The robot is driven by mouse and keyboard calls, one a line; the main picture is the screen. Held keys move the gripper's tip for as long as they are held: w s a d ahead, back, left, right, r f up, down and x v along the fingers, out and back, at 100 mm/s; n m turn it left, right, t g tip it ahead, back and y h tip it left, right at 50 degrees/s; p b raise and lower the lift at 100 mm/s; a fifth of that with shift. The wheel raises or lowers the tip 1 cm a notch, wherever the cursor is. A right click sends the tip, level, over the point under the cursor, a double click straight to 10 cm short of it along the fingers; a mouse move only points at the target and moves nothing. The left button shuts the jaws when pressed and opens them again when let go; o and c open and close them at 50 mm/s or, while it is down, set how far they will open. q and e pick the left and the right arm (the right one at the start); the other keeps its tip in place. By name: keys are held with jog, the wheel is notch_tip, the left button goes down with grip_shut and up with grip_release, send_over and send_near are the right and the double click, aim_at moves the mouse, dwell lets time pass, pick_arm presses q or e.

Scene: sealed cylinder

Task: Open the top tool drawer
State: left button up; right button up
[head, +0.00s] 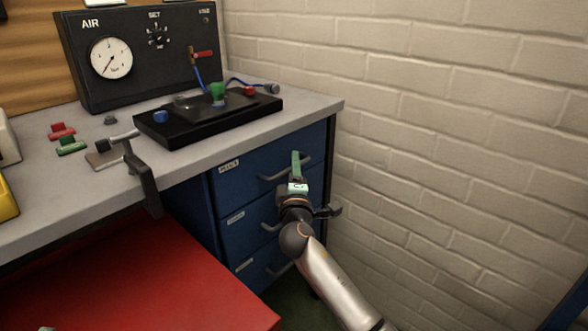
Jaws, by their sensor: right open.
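The blue tool cabinet (230,215) stands under the right end of the workbench, with several drawers stacked. The top drawer (232,178) looks closed, with a small label at its upper left and a dark bar handle (269,178). My right gripper (297,165) is at the right part of this handle, with a green strip reaching up in front of the drawer face. It is open. My own wrist hides part of the drawer fronts, and I cannot tell whether the fingers touch the handle.
The grey bench top (220,150) carries a black fixture tray (205,128), a gauge panel (130,45) and a clamp (140,165) at its front edge. A red surface (150,275) lies at lower left. A white brick wall (450,130) stands close on the right.

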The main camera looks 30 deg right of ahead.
jog(key=shift+w+d, duration=0.1)
jog(key=shift+w, duration=0.1)
grip_shut()
dwell(0.3)
dwell(1.1)
